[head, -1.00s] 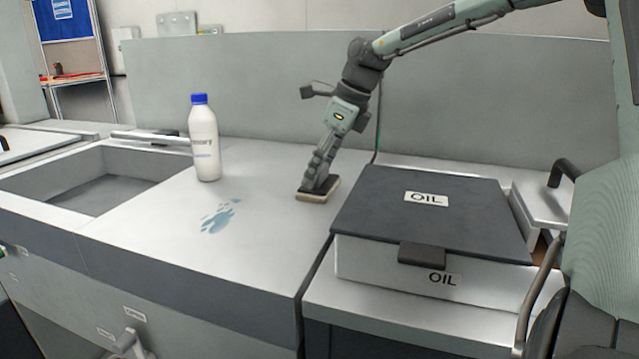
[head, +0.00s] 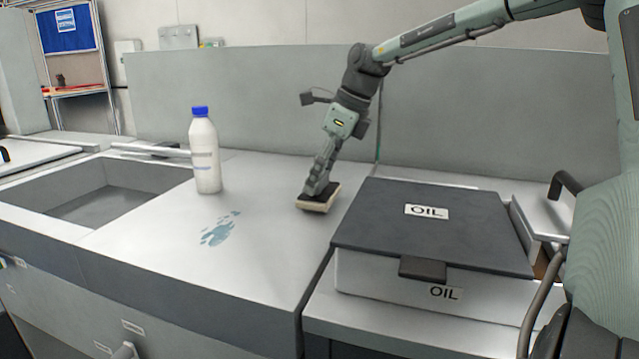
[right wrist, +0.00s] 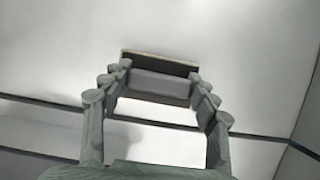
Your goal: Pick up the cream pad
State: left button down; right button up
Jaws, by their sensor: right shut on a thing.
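The cream pad (head: 315,206) has a dark top and sits at my right gripper's fingertips in the head view, above the right part of the grey counter. My right gripper (head: 319,188) points down and is shut on the pad's dark upper part. In the right wrist view the pad (right wrist: 160,58) lies across between the two fingers of my right gripper (right wrist: 160,82). The pad looks slightly tilted; whether it is clear of the counter is hard to tell. My left gripper is not in view.
A white bottle with a blue cap (head: 205,155) stands left of the pad, by the sink (head: 95,190). A blue spill (head: 220,230) lies on the counter (head: 190,270). A dark-lidded oil box (head: 430,225) stands close on the right. A wall panel (head: 250,95) rises behind.

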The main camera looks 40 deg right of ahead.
notch_tip(320, 180, up, 3)
jog(key=shift+f, duration=0.1)
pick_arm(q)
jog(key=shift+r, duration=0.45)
pick_arm(e)
jog(key=w+a+r, duration=0.7)
jog(key=w, duration=0.2)
jog(key=shift+a, duration=0.3)
jog(key=o, duration=0.5)
jog(key=c, duration=0.3)
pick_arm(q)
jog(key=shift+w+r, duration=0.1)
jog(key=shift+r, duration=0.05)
pick_arm(e)
jog(key=shift+s, duration=0.1)
